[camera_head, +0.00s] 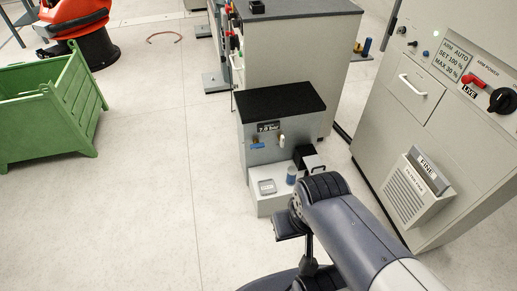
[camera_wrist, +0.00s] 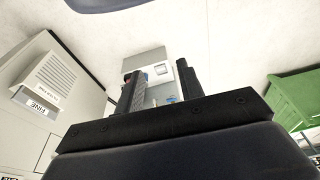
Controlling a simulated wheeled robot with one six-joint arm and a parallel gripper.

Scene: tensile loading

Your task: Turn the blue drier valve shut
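The drier is a grey box with a black top (camera_head: 282,100) in the head view. Its front carries a small dark display (camera_head: 268,127). Below the display, the blue valve (camera_head: 257,147) has its handle lying roughly level, and a pale valve or fitting (camera_head: 282,140) sits to its right. My gripper (camera_wrist: 158,70) shows in the wrist view with two dark fingers apart and nothing held between them. A small patch of blue shows low between the fingers; I cannot tell what it is. In the head view my arm is in front of the drier, apart from the valve.
A pale low box (camera_head: 264,204) before the drier bears a small meter (camera_head: 267,187), a blue cylinder (camera_head: 291,176) and a black block (camera_head: 304,156). A tall cabinet (camera_head: 440,120) stands right. A green crate (camera_head: 45,115) is left. Floor between is clear.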

